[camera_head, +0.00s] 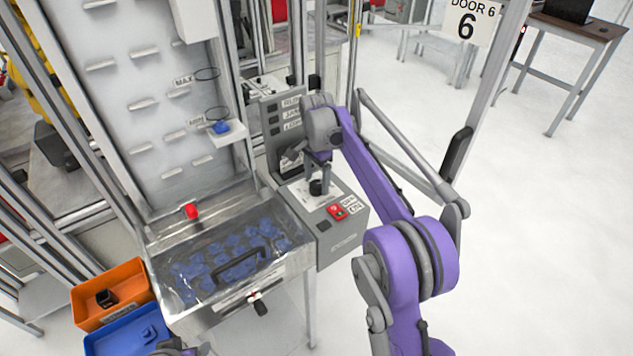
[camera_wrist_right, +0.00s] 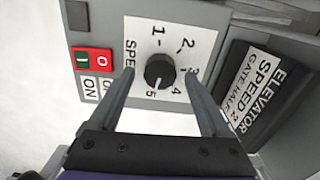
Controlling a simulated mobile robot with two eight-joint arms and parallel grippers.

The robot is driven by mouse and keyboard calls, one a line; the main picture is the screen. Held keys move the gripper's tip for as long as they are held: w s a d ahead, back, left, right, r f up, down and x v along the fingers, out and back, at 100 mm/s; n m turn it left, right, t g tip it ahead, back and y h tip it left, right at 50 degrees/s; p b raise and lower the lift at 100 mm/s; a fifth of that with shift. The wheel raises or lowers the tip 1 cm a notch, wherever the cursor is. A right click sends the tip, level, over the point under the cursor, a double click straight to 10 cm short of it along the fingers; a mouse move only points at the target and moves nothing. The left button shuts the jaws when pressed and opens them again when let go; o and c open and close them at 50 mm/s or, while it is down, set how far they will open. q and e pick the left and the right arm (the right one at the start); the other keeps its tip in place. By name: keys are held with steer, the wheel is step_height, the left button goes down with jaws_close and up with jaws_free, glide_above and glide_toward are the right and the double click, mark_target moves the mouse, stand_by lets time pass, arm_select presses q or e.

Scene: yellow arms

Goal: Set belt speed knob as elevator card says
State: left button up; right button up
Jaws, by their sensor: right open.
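The black speed knob (camera_wrist_right: 160,71) sits on a white dial plate (camera_wrist_right: 190,29) numbered 1 to 5. Its pale pointer mark appears turned toward the 5. The elevator card (camera_wrist_right: 262,92) is beside the dial in the right wrist view and reads "ELEVATOR SPEED 2 GATE HALF". My right gripper (camera_wrist_right: 160,75) is open, its fingers on either side of the knob with gaps to it. In the head view my right gripper (camera_head: 317,164) is over the control box (camera_head: 338,238) and partly hides the dial. A small part of my left arm shows at the bottom edge; its jaws are not visible.
A red and green switch (camera_head: 338,211) is on the box near the dial. A clear-lidded hopper (camera_head: 172,305) of blue parts stands to the left. An orange bin (camera_head: 135,270) and a blue bin (camera_head: 102,344) are at lower left.

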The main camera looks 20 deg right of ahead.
steer(key=shift+f, duration=0.4)
jaws_close()
